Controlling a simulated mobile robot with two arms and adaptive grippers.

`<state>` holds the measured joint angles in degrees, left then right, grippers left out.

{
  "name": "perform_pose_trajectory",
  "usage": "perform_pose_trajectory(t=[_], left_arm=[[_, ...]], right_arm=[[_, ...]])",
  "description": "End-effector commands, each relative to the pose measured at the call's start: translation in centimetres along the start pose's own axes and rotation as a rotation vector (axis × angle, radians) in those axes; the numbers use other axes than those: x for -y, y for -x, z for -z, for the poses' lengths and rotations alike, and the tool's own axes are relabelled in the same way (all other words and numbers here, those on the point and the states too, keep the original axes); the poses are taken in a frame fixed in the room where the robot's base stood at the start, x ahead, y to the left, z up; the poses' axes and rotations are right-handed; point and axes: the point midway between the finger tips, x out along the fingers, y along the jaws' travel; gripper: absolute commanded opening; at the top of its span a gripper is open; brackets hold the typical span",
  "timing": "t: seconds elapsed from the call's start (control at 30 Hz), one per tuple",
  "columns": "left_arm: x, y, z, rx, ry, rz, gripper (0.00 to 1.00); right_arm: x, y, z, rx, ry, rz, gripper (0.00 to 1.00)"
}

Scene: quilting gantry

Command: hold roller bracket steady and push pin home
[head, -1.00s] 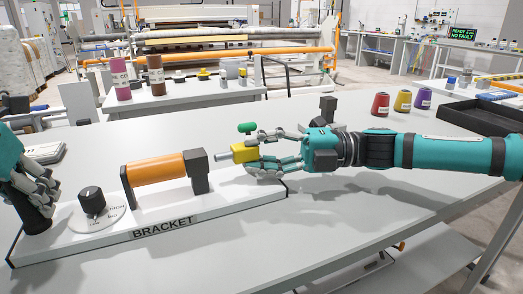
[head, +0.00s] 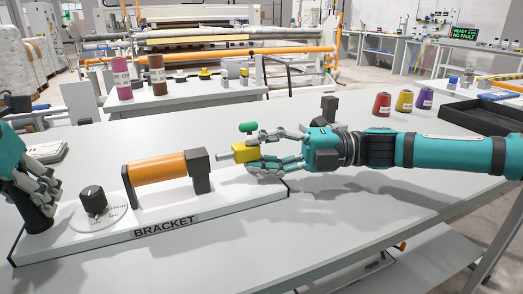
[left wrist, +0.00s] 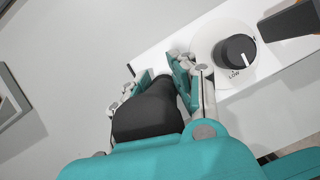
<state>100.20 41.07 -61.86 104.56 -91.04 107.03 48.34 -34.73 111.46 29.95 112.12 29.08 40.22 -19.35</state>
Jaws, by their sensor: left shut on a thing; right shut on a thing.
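The roller bracket is a white board (head: 170,238) marked BRACKET, with an orange roller (head: 160,167) between dark end blocks. My left gripper (head: 38,208) is shut on a black handle (head: 38,222) at the board's left end; the handle also shows in the left wrist view (left wrist: 148,110). A grey metal pin (head: 226,157) sticks out of the block's left side, pointing at the right end block (head: 201,171). Whether its tip touches is unclear.
A black dial (head: 93,200) stands on the board between handle and roller. Red, yellow and purple thread cones (head: 403,101) and a black tray (head: 480,117) are at the table's back right. The table front is clear.

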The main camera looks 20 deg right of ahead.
Motion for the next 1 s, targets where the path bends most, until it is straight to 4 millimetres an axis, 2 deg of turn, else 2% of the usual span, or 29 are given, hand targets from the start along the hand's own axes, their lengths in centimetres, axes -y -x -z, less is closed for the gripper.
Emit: perform_pose_trajectory(t=[0.03,1.0], left_arm=[[-0.1,-0.5,0.3,-0.015,-0.003,-0.005,0.00],[-0.1,-0.5,0.3,-0.015,-0.003,-0.005,0.00]], right_arm=[[0.1,0.0,0.0,0.000,0.000,0.000,0.00],[0.1,-1.8,0.6,0.000,0.001,0.000,0.00]])
